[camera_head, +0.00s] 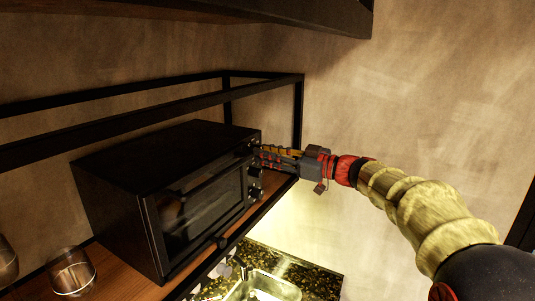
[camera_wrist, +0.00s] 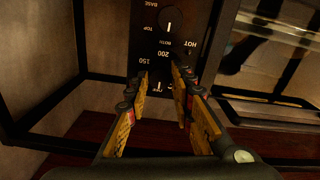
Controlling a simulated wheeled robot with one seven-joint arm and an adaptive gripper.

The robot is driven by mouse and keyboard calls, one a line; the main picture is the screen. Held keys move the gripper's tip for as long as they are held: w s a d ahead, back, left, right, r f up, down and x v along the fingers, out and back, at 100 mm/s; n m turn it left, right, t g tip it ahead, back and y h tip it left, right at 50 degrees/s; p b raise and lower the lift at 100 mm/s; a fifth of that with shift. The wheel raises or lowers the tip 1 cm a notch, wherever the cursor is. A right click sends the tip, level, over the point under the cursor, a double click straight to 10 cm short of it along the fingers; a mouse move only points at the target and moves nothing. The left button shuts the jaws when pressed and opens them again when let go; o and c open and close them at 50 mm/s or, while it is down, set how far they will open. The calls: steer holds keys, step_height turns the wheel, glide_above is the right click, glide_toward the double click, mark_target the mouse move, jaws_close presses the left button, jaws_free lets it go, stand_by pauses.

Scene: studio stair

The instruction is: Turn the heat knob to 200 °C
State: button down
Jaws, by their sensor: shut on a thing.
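The black toaster oven (camera_head: 125,165) stands on a wooden shelf, its front turned to the right. My gripper (camera_head: 262,155) reaches in from the right to the top of its control panel. In the wrist view my gripper (camera_wrist: 160,84) has its fingers on both sides of the dark heat knob (camera_wrist: 163,88), shut on it. The knob is mostly hidden, and I cannot tell its pointer's setting. The labels 150, 200 and HOT show around the fingertips on the panel (camera_wrist: 150,38). Another knob (camera_wrist: 168,20) with BASE, TOP and BOTH labels sits apart from my fingers.
A black shelf frame (camera_head: 265,85) surrounds the oven, with an upright close behind my gripper. The oven door (camera_head: 205,205) is shut. A drinking glass (camera_head: 72,271) stands at the lower left. A sink (camera_head: 265,287) lies below.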

steer(key=shift+b, duration=0.45)
steer(key=m+p, duration=0.2)
steer(key=m, duration=3.3)
steer(key=shift+r+m, duration=0.1)
steer(key=shift+m, duration=0.2)
steer(key=shift+p, duration=0.35)
